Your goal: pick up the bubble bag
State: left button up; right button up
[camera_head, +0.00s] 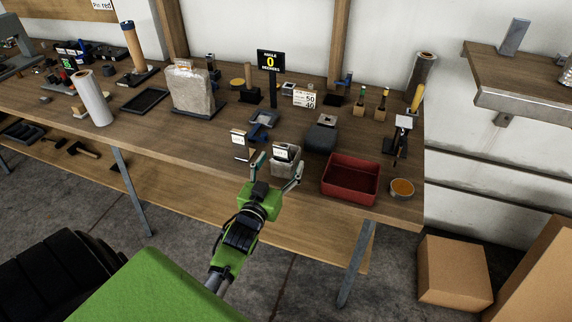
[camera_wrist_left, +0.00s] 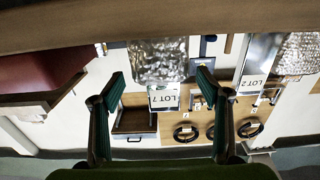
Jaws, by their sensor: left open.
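A small silvery, crinkled bag (camera_wrist_left: 158,60), which looks like the bubble bag, shows between my left fingers in the left wrist view. A white card reading LOT 7 (camera_wrist_left: 163,97) is by it. In the head view the bag (camera_head: 284,169) sits near the front edge of the workbench, with a dark-and-white card at its top. My left gripper (camera_head: 278,168) is open, with one finger on each side of the bag. I cannot tell whether the fingers touch it. My right gripper is not in view.
A red bin (camera_head: 350,180) stands close to the right of the bag on the wooden bench (camera_head: 170,130). A dark grey block (camera_head: 321,136) is behind it. A card stand (camera_head: 239,143) is close on the left. A larger pale wrapped block (camera_head: 190,88) stands farther left.

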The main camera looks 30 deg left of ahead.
pick_arm(q)
jog(key=b+x, duration=0.2)
jog(key=x, duration=0.3)
jog(key=shift+f, duration=0.2)
jog(key=shift+r, duration=0.1)
jog(key=c, duration=1.1)
jog(key=shift+r, duration=0.1)
jog(key=shift+c, duration=0.2)
